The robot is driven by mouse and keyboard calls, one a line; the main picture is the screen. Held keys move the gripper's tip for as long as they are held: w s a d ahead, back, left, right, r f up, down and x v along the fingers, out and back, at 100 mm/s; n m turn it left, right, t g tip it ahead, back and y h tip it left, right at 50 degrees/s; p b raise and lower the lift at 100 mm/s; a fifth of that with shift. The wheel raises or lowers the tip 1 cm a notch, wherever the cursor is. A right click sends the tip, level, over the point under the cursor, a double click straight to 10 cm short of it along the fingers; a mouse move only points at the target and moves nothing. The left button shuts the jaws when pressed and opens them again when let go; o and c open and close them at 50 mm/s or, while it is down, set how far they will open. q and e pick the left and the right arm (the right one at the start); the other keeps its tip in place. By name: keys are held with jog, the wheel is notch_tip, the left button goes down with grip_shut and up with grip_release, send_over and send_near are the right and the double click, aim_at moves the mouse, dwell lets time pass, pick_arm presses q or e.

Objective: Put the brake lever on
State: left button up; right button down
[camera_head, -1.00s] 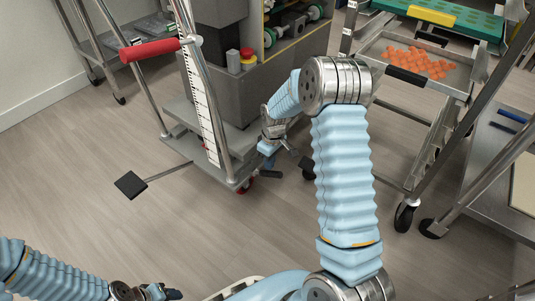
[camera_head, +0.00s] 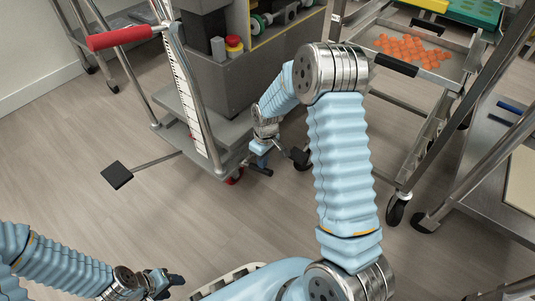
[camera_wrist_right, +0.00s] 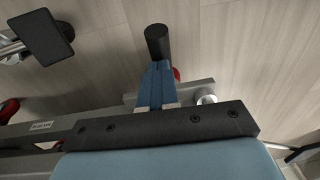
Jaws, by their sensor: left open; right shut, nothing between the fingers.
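The lift trolley (camera_head: 215,160) has a red handle (camera_head: 120,37) and a red caster (camera_head: 235,175) at its near corner. My right gripper (camera_head: 259,158) is low beside that corner, shut with nothing between its fingers. In the right wrist view its blue fingers (camera_wrist_right: 157,85) point at a black cylindrical end (camera_wrist_right: 157,42), perhaps of the brake lever; I cannot tell whether they touch. My left gripper (camera_head: 168,283) is open and empty, low at the left.
A steel rack holds a tray of orange gummies (camera_head: 412,50) at the upper right, with a black caster (camera_head: 396,210) below. A steel table (camera_head: 490,150) stands at the right edge. The wooden floor (camera_head: 70,180) at the left is clear.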

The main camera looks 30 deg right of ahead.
aim_at(269, 172)
jog(key=f, duration=0.1)
jog(key=s+f+b, duration=0.1)
jog(key=f, duration=0.1)
jog(key=shift+s+d, duration=0.35)
jog(key=shift+s, duration=0.05)
pick_arm(q)
jog(key=shift+d+f+b, duration=0.1)
jog(key=shift+f+b, duration=0.65)
jog(key=shift+f, duration=0.7)
pick_arm(e)
jog(key=shift+s+d+f, duration=0.1)
jog(key=shift+s+f, duration=0.1)
jog(key=shift+f, duration=0.35)
jog(key=shift+s+d+f, duration=0.1)
jog(key=shift+s+f, duration=0.1)
jog(key=shift+f, duration=0.35)
jog(key=shift+f, duration=0.1)
pick_arm(q)
jog(key=shift+r, duration=0.1)
